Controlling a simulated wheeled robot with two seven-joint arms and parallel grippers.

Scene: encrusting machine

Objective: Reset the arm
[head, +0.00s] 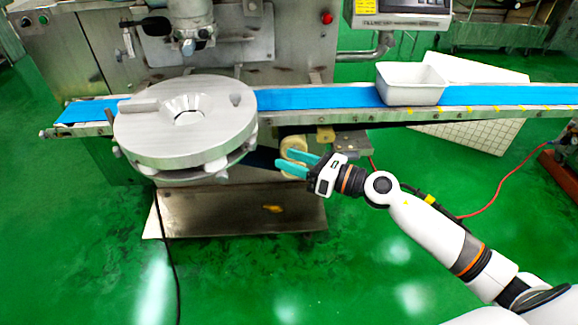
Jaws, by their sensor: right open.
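My right arm comes in from the lower right of the head view. Its right gripper (291,162) has two teal fingers that point left and stand apart, with nothing between them. The gripper is below the conveyor's front edge, to the right of the round metal disc (150,128) as seen in the picture. My left gripper does not show.
A blue conveyor belt (320,97) runs across the machine (240,45). A white bin (413,86) sits on its right part. Cream rollers (294,148) show behind the gripper's fingers. Green floor (320,270) in front is open.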

